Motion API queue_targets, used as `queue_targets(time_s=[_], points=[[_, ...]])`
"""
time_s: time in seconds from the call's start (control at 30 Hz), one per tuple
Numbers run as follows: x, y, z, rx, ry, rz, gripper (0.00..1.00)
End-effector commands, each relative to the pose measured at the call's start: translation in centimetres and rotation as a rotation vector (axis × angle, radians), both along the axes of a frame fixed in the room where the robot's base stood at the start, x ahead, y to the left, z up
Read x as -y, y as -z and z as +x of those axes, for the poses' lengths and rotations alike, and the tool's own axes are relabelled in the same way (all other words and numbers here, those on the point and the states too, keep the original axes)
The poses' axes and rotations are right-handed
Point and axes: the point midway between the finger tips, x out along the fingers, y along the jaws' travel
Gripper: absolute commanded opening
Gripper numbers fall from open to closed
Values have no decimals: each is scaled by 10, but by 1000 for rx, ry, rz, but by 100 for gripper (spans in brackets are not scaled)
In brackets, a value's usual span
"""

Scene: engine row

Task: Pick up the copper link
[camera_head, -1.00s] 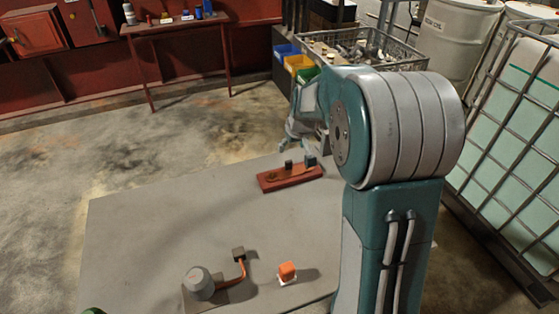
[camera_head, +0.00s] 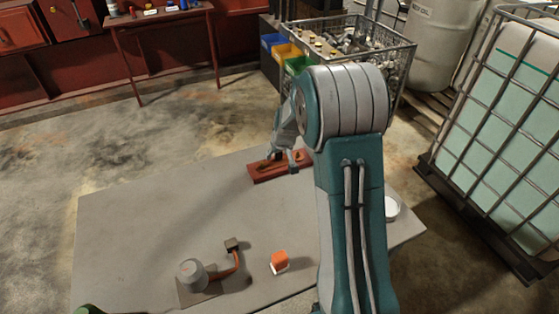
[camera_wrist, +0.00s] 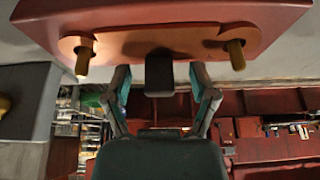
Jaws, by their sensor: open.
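The copper link (camera_wrist: 190,40) is a flat, rounded copper plate on a red block (camera_wrist: 280,12) in the wrist view. Brass pins (camera_wrist: 236,56) show at both its ends, and a dark grip block (camera_wrist: 160,76) stands out from its middle. My gripper (camera_wrist: 160,84) is open, with one finger on each side of the dark block and visible gaps between. In the head view, my gripper (camera_head: 286,153) is over the red block (camera_head: 262,174) on the grey table (camera_head: 140,220). The gripper partly hides the link there.
An orange block on a white base (camera_head: 280,260) and a grey cylinder (camera_head: 192,275) with a curved copper-coloured pipe stand nearer on the table. A white round dish (camera_head: 391,208) is right of my arm. The left part of the table is mostly clear.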

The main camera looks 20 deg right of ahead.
Motion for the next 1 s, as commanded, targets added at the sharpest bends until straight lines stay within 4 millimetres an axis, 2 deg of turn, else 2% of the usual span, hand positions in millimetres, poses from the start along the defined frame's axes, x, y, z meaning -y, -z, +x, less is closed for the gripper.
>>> queue_targets(time_s=[0.13, 0.17, 0.2, 0.27, 0.3, 0.33, 0.77, 0.87, 1.0], points=[[0, 0, 0, 0, 0, 0, 74], [0, 0, 0, 0, -1, 0, 70], [0, 0, 0, 0, -1, 0, 52], [0, 0, 0, 0, -1, 0, 25], [0, 0, 0, 0, -1, 0, 7], [0, 0, 0, 0, -1, 0, 0], [0, -3, 0, 1, -1, 0, 0], [0, -10, 1, 2, -2, -1, 0], [0, -31, 0, 3, -1, -1, 0]])
